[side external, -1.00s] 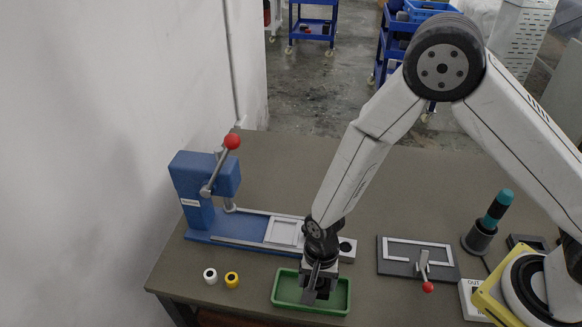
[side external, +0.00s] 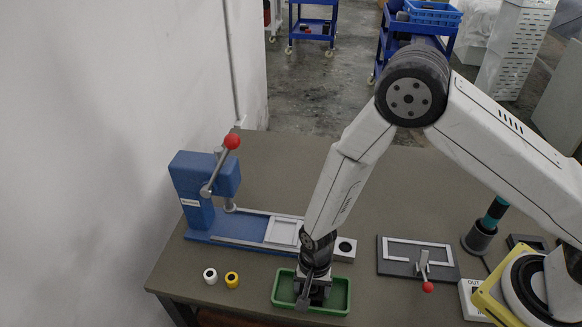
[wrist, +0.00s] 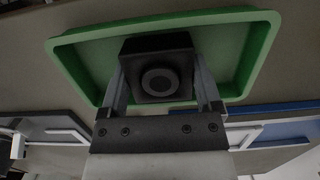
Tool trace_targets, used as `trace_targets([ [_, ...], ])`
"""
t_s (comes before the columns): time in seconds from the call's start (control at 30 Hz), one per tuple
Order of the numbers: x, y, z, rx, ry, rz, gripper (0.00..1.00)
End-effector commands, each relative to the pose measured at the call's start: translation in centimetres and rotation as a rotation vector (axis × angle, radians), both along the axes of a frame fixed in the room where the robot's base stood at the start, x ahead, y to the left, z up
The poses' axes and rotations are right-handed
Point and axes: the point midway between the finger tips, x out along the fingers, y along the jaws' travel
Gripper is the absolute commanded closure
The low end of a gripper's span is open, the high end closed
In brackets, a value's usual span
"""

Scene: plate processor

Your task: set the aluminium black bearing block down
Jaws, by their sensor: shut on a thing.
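The black bearing block (wrist: 157,55) is a dark square block with a round bore, seen in the wrist view between my two fingers. My gripper (wrist: 160,88) is shut on it, with a finger at each side. The block is over or inside the green tray (wrist: 255,62); I cannot tell whether it touches the tray floor. In the side external view my gripper (side external: 309,298) points down into the green tray (side external: 341,307), and the block there is mostly hidden and dark.
A blue press with a red-knobbed lever (side external: 205,180) stands behind left. A white and a yellow bushing (side external: 232,280) stand left of the tray. A light block with a dark hole (side external: 345,250) is just behind the gripper. A dark fixture plate (side external: 400,268) lies to the right.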

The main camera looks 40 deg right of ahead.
Motion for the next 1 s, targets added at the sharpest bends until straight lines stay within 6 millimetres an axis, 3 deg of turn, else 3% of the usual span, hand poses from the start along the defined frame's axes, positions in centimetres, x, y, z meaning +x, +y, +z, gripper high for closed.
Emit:
trace_targets([
  [0.37,0.0,0.0,-0.3,0.0,0.0,0.0,1.0],
  [0.4,0.0,0.0,-0.3,0.0,0.0,0.0,0.05],
  [0.43,0.0,0.0,-0.3,0.0,0.0,0.0,0.0],
  [1.0,0.1,-0.1,1.0,0.001,-0.001,0.001,0.0],
])
